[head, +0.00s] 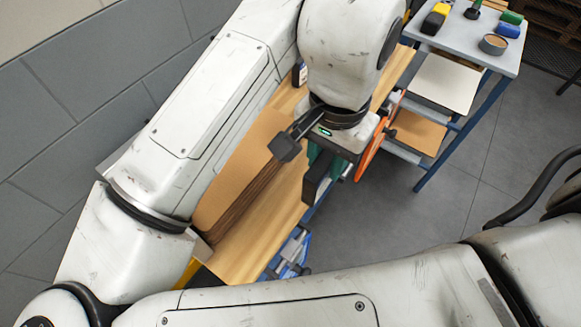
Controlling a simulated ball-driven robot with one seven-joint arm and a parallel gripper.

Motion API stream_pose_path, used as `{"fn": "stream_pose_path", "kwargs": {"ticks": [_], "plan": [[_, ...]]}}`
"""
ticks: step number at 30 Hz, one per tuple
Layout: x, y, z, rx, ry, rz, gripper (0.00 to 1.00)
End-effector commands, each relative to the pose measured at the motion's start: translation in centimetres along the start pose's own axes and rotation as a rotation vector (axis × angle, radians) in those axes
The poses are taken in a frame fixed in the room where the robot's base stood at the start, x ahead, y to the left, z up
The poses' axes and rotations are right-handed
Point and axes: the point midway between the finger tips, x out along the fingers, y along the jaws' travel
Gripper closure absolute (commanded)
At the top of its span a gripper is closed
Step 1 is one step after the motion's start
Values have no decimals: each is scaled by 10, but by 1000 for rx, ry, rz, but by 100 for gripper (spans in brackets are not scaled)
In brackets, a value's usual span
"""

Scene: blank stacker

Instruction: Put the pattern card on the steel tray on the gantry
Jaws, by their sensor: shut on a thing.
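My gripper (320,182) hangs at the middle of the head view, over the right edge of a wooden table, with its black front finger pointing down. It is shut on a thin dark green thing (346,167) that shows on both sides of that finger. I take this for the pattern card; its face and most of its outline are hidden by the finger and palm. I cannot make out the steel tray or the gantry.
A brown stack of sheets (232,165) lies on the wooden table (262,240), left of my gripper. A thin orange rim (376,145) stands close right of it. A blue-legged cart (470,43) at upper right bears small items. Grey floor (430,215) is clear between.

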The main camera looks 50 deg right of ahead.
Motion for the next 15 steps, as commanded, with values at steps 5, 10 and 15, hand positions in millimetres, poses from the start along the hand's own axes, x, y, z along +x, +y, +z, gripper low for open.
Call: {"fn": "stream_pose_path", "kwargs": {"ticks": [5, 10, 15], "plan": [[30, -29, 8, -3, -2, 3, 100], [49, -45, 11, -1, -1, 1, 100], [57, -51, 12, 0, 0, 1, 100]]}}
